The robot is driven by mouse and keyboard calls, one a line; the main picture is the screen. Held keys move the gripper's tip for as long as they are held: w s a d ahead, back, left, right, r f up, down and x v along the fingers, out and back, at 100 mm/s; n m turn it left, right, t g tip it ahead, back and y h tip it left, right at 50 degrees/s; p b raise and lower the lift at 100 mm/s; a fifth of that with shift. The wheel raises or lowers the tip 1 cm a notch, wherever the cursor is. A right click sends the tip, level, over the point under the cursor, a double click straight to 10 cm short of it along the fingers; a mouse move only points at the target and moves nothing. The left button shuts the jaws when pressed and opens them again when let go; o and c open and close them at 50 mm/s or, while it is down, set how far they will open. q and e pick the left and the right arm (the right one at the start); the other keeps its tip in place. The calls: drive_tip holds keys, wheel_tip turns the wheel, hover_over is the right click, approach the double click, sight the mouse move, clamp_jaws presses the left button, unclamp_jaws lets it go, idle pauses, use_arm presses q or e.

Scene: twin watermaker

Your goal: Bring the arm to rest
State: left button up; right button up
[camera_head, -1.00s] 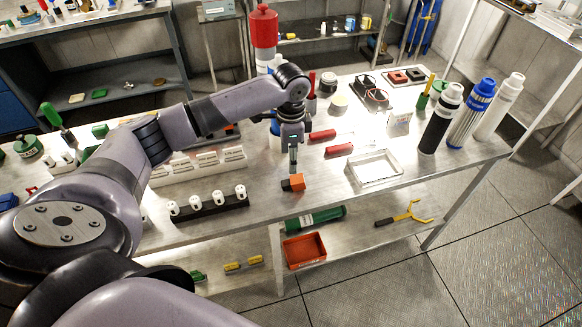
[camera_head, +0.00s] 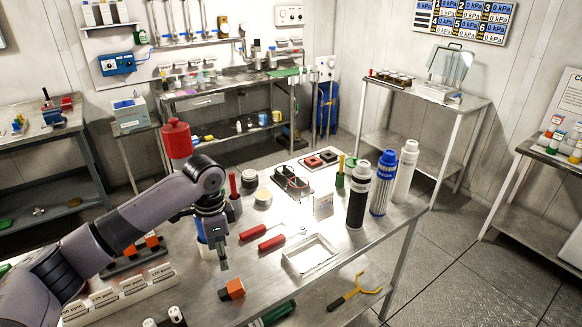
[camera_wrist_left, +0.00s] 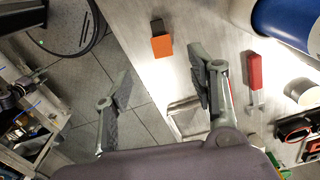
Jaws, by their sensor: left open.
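My left arm comes in from the left in the head view, bent at the elbow with the hand pointing down. My left gripper (camera_head: 223,262) hangs over the steel workbench (camera_head: 345,245), just above and behind a small orange and black block (camera_head: 232,290). In the left wrist view the two fingers of the left gripper (camera_wrist_left: 160,95) are wide apart with nothing between them. The block (camera_wrist_left: 162,44) lies free on the bench, beyond the fingers. My right gripper is in neither view.
Black, blue and white bottles (camera_head: 382,184) stand at the bench's right. A white rack (camera_head: 118,296) lies below the arm. Floor right of the bench is clear.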

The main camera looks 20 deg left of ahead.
use_arm(q)
drive_tip(key=s+d+f+t+h, duration=0.1)
drive_tip(key=s+d+f, duration=0.5)
drive_tip(key=d, duration=0.2)
drive_tip(key=s+d+f+t+h, duration=0.1)
drive_tip(key=s+d+f, duration=0.5)
drive_tip(key=d, duration=0.2)
drive_tip(key=s+n+t, duration=0.1)
drive_tip(key=s+n, duration=0.2)
drive_tip(key=s, duration=0.4)
drive_tip(key=s+a+n+y, duration=0.2)
drive_tip(key=s+a+n, duration=0.3)
drive_tip(key=s, duration=0.3)
wheel_tip(320, 180, down, 29)
drive_tip(key=s+b, duration=0.1)
drive_tip(key=b, duration=0.2)
drive_tip(key=s+a+f+g+b, duration=0.2)
drive_tip(key=s+a+f, duration=0.1)
drive_tip(key=s+f, duration=1.4)
drive_tip(key=shift+f, duration=0.55)
